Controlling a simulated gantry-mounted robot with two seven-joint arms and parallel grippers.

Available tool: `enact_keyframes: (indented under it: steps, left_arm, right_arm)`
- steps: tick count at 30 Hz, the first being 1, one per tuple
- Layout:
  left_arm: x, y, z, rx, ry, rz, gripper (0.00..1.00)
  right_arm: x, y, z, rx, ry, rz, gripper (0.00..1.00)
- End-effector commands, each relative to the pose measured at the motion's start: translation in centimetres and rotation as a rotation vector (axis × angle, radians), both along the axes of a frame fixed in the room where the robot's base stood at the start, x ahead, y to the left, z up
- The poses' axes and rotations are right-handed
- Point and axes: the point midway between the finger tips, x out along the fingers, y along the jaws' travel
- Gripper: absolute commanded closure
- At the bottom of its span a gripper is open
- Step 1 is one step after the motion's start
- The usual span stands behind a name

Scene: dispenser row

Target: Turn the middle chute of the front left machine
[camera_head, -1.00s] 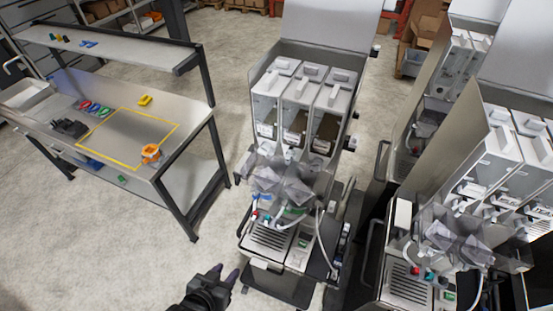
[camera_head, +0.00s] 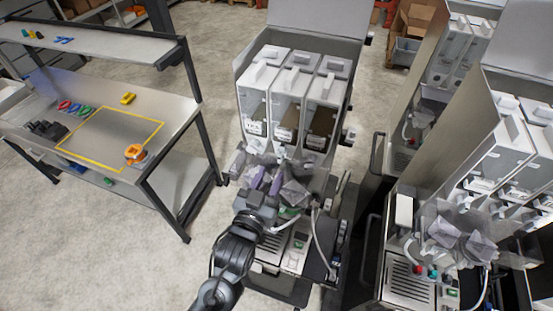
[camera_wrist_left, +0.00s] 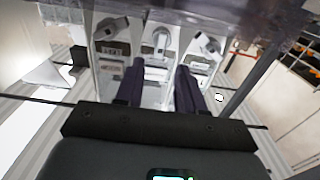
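The front left machine (camera_head: 355,60) stands in the middle of the head view, with three tall canisters side by side above clear mixing parts. Its middle chute (camera_wrist_left: 160,40) is a small pale spout under the middle canister in the left wrist view, between a left chute (camera_wrist_left: 110,28) and a right chute (camera_wrist_left: 207,44). My left gripper (camera_head: 267,177) is at the front of the machine, below the canisters. In the left wrist view its two purple fingers (camera_wrist_left: 160,72) are apart and empty, pointing toward the middle chute without visibly holding it. My right gripper is out of view.
A second machine (camera_head: 511,140) stands close on the right. A workbench (camera_head: 190,110) with a yellow outlined area and small coloured items is on the left. Tubes and a drip tray lie below my left gripper. Bare floor separates bench and machine.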

Motion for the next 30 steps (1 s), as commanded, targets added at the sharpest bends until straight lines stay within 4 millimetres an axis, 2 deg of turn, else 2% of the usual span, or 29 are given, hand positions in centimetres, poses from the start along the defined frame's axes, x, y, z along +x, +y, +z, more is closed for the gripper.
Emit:
enact_keyframes:
  steps: [3,9,15,24,26,30]
  left_arm:
    - [1.9,-0.6,0.3,0.001,0.000,0.001,0.62]
    - [4.2,-1.5,0.2,0.001,0.000,0.000,0.62]
    - [5.2,-1.8,0.0,0.000,0.000,0.000,0.62]
    - [5.3,-1.9,0.0,-0.001,0.000,0.000,0.62]
    - [5.3,-1.9,0.0,-0.001,0.000,0.000,0.69]
    - [5.3,-1.9,0.0,0.000,0.000,0.000,0.91]
  right_arm:
    - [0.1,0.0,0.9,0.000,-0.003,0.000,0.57]
    - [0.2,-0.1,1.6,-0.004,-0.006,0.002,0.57]
    - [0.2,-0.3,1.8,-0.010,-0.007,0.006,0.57]
    - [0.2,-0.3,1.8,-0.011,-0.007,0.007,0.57]
    - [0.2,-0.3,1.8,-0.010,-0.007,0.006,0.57]
    - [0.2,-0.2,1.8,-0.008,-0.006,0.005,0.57]
